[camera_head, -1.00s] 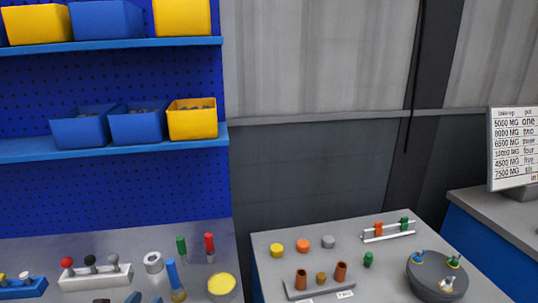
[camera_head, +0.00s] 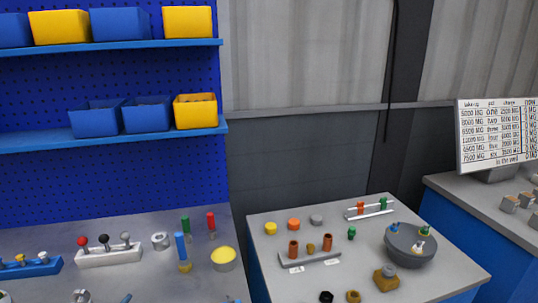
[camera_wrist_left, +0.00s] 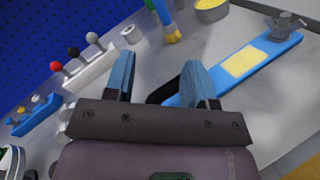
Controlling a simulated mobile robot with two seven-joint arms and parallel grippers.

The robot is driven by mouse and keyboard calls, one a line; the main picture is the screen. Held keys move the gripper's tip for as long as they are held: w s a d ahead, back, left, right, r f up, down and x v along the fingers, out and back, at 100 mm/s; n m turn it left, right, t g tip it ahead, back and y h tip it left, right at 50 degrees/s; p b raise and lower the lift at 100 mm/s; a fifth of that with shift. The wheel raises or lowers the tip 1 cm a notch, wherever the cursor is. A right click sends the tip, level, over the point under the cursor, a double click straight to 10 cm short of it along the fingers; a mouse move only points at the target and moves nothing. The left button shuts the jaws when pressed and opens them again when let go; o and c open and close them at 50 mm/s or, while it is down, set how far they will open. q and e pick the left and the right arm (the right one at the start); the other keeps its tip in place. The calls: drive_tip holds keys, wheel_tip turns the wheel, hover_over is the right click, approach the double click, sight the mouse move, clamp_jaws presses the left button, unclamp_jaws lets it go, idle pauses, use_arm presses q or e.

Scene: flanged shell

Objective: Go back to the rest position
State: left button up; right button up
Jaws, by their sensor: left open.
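My left gripper (camera_wrist_left: 161,82) shows in the left wrist view, with its two blue fingers spread apart and nothing between them. It is above the grey bench (camera_wrist_left: 245,130); neither gripper shows in the head view. A blue bar with a yellow patch (camera_wrist_left: 243,62) lies just beyond and right of the fingers, with a grey part (camera_wrist_left: 285,25) at its far end. A black piece between the fingers' line of sight is partly hidden by the right finger. I cannot tell which thing is the flanged shell.
A white block with red, black and grey knobs (camera_head: 108,257) and a yellow-topped cup (camera_head: 223,258) stand on the left bench. The right table (camera_head: 453,268) holds a grey bowl (camera_head: 410,247) and several small parts. A sign (camera_head: 497,133) stands at right. Bins line the blue wall.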

use_arm(q)
drive_tip(key=s+d+f+m+g, duration=0.1)
drive_tip(key=s+f+m, duration=0.1)
drive_tip(key=m, duration=0.6)
drive_tip(key=s+f+m+g+y, duration=0.1)
drive_tip(key=s+f+m, duration=0.1)
drive_tip(key=m, duration=0.7)
drive_tip(key=s+d+f+m+g, duration=0.1)
drive_tip(key=s+m, duration=0.3)
drive_tip(key=m, duration=0.4)
drive_tip(key=shift+s+d+f+m+g+y, duration=0.15)
drive_tip(key=shift+s+d+f+m, duration=0.05)
drive_tip(key=shift+f, duration=0.15)
drive_tip(key=shift+s+d+f+m+g+y, duration=0.15)
drive_tip(key=shift+f+m, duration=0.05)
drive_tip(key=shift+f, duration=0.15)
drive_tip(key=s+f+m+g+y, duration=0.1)
drive_tip(key=s+f, duration=0.4)
drive_tip(key=s, duration=0.5)
drive_tip(key=shift+d+f+m+g, duration=0.15)
drive_tip(key=shift+m+g, duration=0.35)
drive_tip(key=shift+m, duration=0.2)
